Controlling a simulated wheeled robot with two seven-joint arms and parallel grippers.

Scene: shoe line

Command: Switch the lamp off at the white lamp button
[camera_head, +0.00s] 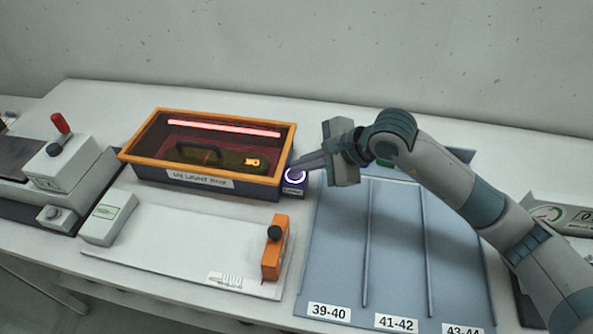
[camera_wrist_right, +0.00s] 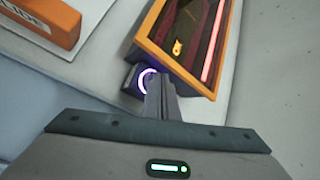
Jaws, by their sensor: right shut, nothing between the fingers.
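The lamp button (camera_head: 295,175) is a small dark box with a glowing white-violet ring, at the right end of the UV light box (camera_head: 225,181). The light box has an orange rim, and its red lamp tube (camera_head: 224,128) glows. My right gripper (camera_head: 294,164) is shut and empty, with its fingertips right at the button. In the right wrist view the closed fingers (camera_wrist_right: 155,80) partly cover the ring (camera_wrist_right: 146,77); I cannot tell whether they touch it. My left gripper is not in view.
A dark shoe-sole shape (camera_head: 215,156) lies inside the light box. A white board with an orange clamp (camera_head: 275,247) is in front. A blue-grey sorting tray (camera_head: 340,240) with size labels lies at the right under my right arm. A red-lever device (camera_head: 62,155) stands at the left.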

